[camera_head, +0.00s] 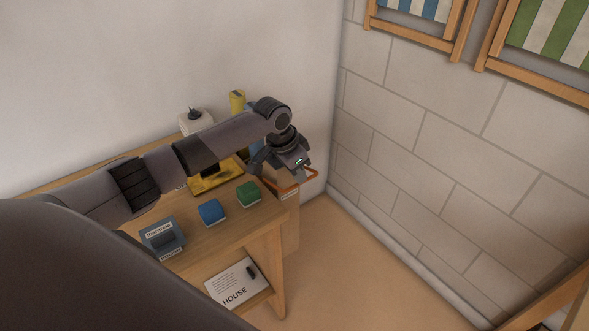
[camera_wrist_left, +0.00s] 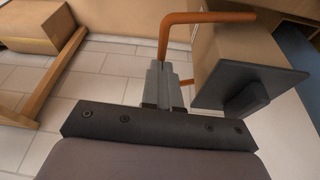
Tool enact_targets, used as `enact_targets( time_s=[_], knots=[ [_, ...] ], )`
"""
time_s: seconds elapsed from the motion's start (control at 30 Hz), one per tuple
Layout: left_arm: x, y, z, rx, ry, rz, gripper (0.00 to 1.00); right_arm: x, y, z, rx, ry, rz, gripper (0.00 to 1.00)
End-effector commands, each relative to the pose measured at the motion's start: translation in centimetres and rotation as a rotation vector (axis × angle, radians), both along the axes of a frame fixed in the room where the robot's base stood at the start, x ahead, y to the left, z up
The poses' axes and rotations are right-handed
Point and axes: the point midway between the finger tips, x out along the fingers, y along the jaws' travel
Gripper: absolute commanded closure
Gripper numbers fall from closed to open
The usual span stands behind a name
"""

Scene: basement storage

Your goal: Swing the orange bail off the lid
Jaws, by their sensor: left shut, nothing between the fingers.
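My left gripper (camera_head: 290,166) is over the table's far right corner, its fingers closed and empty. In the left wrist view the closed fingertips (camera_wrist_left: 164,72) are right at one leg of the orange bail (camera_wrist_left: 211,17); whether they touch cannot be told. The bail also shows below the gripper in the head view (camera_head: 291,188). The dark grey lid (camera_wrist_left: 279,82), with a block-shaped knob (camera_wrist_left: 246,102), lies right of the fingers above a brown box (camera_wrist_left: 236,48). In the wrist view the bail's bar does not cross the knob. My right gripper is not in view.
On the wooden table (camera_head: 232,232) stand a blue block (camera_head: 211,212), a green block (camera_head: 248,193), a grey-blue box (camera_head: 162,238) and a yellow tray (camera_head: 207,185). A white container (camera_head: 196,124) and a yellow cylinder (camera_head: 237,101) stand behind. The floor right of the table is clear.

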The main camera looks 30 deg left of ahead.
Motion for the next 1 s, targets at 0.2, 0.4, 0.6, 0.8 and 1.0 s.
enact_targets(
  time_s=[0.2,0.4,0.6,0.8,1.0],
  knots=[
    [-0.1,-0.4,-0.6,-0.001,0.002,-0.002,1.00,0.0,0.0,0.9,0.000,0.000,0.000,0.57],
    [-0.1,-0.4,-1.1,0.000,0.000,0.000,1.00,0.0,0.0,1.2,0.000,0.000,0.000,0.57],
    [-0.1,-0.4,-1.3,0.000,0.000,0.000,1.00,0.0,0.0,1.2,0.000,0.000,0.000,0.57],
    [-0.2,-0.4,-1.3,0.000,0.000,0.000,1.00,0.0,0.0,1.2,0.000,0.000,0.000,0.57],
    [-0.2,-0.5,-1.1,0.000,0.000,0.000,1.00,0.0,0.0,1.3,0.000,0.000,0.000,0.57]
  ],
)
